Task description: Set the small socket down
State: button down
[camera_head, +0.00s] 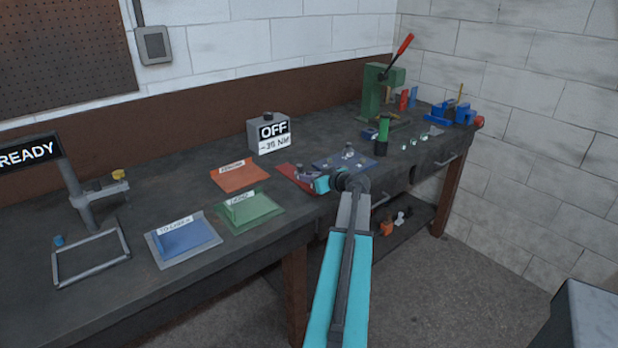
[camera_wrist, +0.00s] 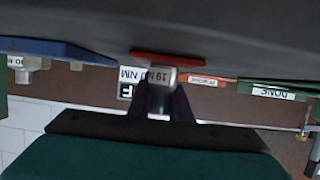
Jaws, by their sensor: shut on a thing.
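My gripper (camera_head: 308,178) is at the front part of the bench, over the red mat (camera_head: 284,168). In the wrist view, which is upside down, my gripper (camera_wrist: 160,104) is shut on the small socket (camera_wrist: 160,77), a metal piece with a label starting "19". The socket is at the red mat (camera_wrist: 150,56); I cannot tell whether it touches it. In the head view the gripper mostly hides the socket.
Left of the gripper lie a green DONE tray (camera_head: 262,214), an orange tray (camera_head: 239,181) and a blue tray (camera_head: 209,246). Right of it is a blue mat (camera_head: 328,163) with sockets. A box reading OFF (camera_head: 262,131) stands behind. A green press (camera_head: 372,92) stands farther right.

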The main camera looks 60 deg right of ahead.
jog(key=shift+f, duration=0.1)
jog(key=c, duration=1.6)
grip_release()
jog(key=shift+r, duration=0.2)
jog(key=shift+s+a, duration=0.15)
jog(key=shift+s, duration=0.15)
jog(key=b+v, duration=0.2)
jog(key=v, duration=0.9)
jog(key=shift+s+r, duration=0.1)
jog(key=shift+s, duration=0.05)
jog(key=shift+s, duration=0.1)
